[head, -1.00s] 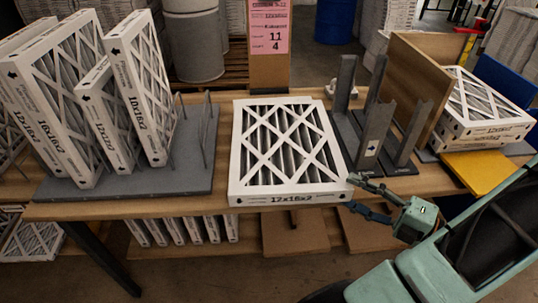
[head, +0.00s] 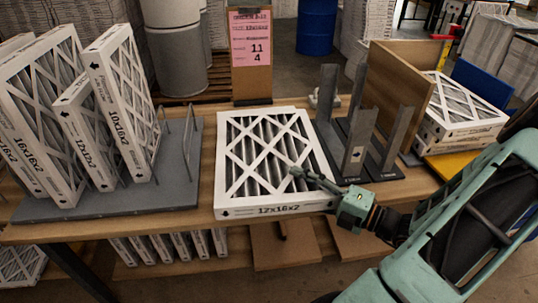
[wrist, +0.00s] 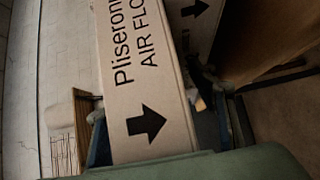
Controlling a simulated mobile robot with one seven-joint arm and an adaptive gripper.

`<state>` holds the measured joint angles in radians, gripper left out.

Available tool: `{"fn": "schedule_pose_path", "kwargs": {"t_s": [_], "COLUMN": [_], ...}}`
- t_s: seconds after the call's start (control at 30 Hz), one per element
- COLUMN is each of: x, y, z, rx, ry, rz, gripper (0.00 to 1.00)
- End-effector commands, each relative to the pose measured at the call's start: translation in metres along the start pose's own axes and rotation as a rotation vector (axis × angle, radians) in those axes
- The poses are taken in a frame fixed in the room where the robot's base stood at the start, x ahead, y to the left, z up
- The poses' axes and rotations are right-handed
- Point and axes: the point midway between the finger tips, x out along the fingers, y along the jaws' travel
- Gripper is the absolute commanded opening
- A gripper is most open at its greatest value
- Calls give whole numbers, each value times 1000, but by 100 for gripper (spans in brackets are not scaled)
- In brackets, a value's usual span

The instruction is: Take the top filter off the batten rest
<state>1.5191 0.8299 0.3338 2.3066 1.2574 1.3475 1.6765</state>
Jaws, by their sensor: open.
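A white-framed filter (head: 270,160) marked 12x16x2 lies flat at the table's middle. A second frame edge peeks out behind it, so it seems to lie on another filter; any battens beneath are hidden. My gripper (head: 312,183) is open at its front right corner, with one finger showing above the pleated face. In the wrist view a printed filter side (wrist: 145,85) with a black arrow stands between my dark fingers (wrist: 165,135). A second printed side (wrist: 195,25) is beside it. Contact cannot be told.
Upright filters (head: 100,110) stand in a grey rack (head: 125,198) at left. Grey posts (head: 357,140) and a wooden panel (head: 400,90) rise close on the right. Stacked filters (head: 462,110) lie beyond, by a yellow board (head: 455,163). A pink sign (head: 251,40) stands behind.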

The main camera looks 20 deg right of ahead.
Motion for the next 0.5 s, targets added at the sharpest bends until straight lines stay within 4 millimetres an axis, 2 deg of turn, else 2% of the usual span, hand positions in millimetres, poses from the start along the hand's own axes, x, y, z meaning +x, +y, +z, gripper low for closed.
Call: {"fn": "schedule_pose_path", "kwargs": {"t_s": [0.2, 0.5], "x": [1, 0], "y": [0, 0], "z": [0, 0], "rx": [0, 0], "ry": [0, 0], "rz": [0, 0], "gripper": [52, 19]}}
